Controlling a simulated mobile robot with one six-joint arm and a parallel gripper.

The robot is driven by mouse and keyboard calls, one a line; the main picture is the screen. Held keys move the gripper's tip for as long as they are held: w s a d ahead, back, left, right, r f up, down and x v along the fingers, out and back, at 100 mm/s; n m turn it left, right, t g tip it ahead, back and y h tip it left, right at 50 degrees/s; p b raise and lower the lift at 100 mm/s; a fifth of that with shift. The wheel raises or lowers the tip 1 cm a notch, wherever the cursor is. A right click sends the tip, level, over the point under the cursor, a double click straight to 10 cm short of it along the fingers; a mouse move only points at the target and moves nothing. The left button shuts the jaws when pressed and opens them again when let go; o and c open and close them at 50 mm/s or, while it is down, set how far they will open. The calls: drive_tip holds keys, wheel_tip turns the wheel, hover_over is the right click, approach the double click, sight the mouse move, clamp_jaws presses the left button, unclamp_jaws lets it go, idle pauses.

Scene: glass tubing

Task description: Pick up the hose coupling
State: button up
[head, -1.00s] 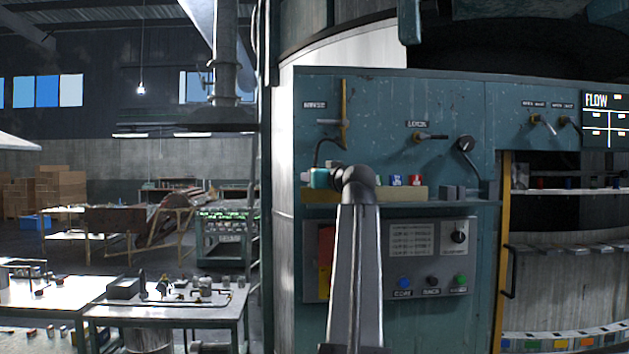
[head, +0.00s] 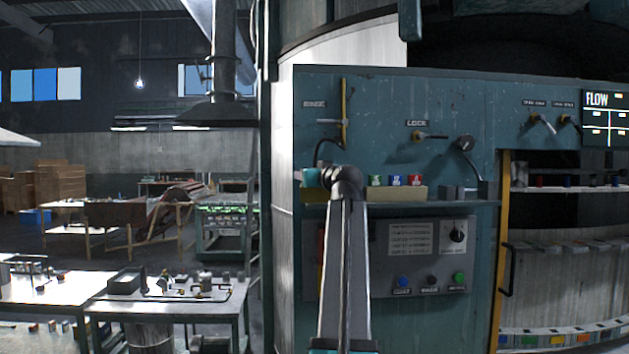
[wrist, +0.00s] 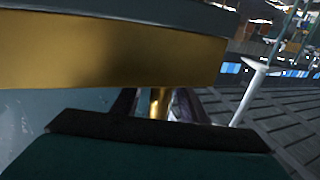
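The hose coupling is not clearly identifiable. In the head view a dark hose (head: 326,147) curves down from the panel marked RINSE, and its lower end is hidden behind my arm. In the wrist view a small brass-coloured piece (wrist: 158,102) shows between the dark fingers of my gripper (wrist: 153,106); I cannot tell whether it is the coupling or whether the fingers touch it. My gripper is hidden behind my arm in the head view.
A brass-coloured ledge front (wrist: 120,50) fills the upper wrist view, close to my gripper. A control box (head: 425,268) is below. A workbench (head: 170,310) stands at left.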

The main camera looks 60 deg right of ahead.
clamp_jaws()
drive_tip(key=shift+r, duration=0.1)
idle(0.3)
drive_tip(key=shift+d+r+b, duration=0.1)
drive_tip(key=shift+r+b, duration=0.7)
drive_tip(key=shift+r, duration=0.65)
drive_tip(key=shift+s+r, duration=0.25)
drive_tip(key=s+d+r+b, duration=0.1)
drive_tip(key=s+b, duration=0.3)
drive_tip(key=s, duration=1.1)
drive_tip(key=shift+s+r, duration=0.2)
drive_tip(key=shift+s, duration=0.1)
